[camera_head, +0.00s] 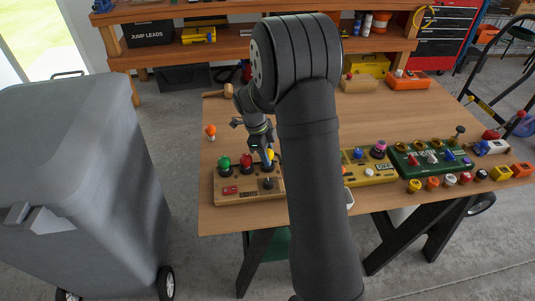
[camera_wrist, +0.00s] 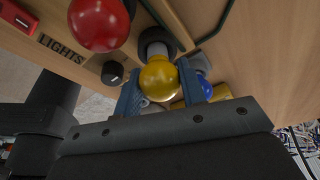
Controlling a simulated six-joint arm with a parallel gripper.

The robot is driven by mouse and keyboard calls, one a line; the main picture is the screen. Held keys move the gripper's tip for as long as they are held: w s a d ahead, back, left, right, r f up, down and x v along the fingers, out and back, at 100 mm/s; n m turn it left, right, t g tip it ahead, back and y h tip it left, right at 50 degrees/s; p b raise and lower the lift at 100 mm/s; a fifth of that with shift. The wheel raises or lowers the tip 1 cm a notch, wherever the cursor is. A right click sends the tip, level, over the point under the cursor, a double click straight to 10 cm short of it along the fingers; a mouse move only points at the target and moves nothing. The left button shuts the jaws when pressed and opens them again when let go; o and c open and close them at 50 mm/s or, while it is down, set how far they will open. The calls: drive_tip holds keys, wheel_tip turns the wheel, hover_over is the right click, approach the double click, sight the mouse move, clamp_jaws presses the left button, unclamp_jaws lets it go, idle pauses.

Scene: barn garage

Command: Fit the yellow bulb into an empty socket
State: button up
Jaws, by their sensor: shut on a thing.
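The yellow bulb (camera_wrist: 160,80) is between the two blue fingers of my gripper (camera_wrist: 162,92) in the wrist view; they are shut on it. Its pale neck points at a black round socket (camera_wrist: 155,36) on the wooden light board (camera_head: 230,198). I cannot tell how deep the neck sits in it. In the head view the yellow bulb (camera_head: 270,155) shows at my gripper (camera_head: 267,160), over the board's right end. A red bulb (camera_head: 246,161) and a green bulb (camera_head: 224,163) stand left of it. The red bulb (camera_wrist: 98,22) is close by in the wrist view.
A black knob (camera_head: 268,183) is on the board's front. An orange bulb (camera_head: 210,131) and a mallet (camera_head: 216,93) lie behind on the table (camera_head: 300,120). A yellow board (camera_head: 373,171) and green board (camera_head: 432,160) stand right. My arm hides the table's middle.

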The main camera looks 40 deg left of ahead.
drive_tip(key=shift+f, duration=0.65)
drive_tip(key=o, duration=0.7)
drive_tip(key=shift+r, duration=0.15)
drive_tip(key=v, duration=1)
drive_tip(key=shift+a+r, duration=0.2)
drive_tip(key=shift+r, duration=0.2)
drive_tip(key=x, duration=0.8)
drive_tip(key=shift+d+f, duration=0.15)
drive_tip(key=shift+f, duration=0.15)
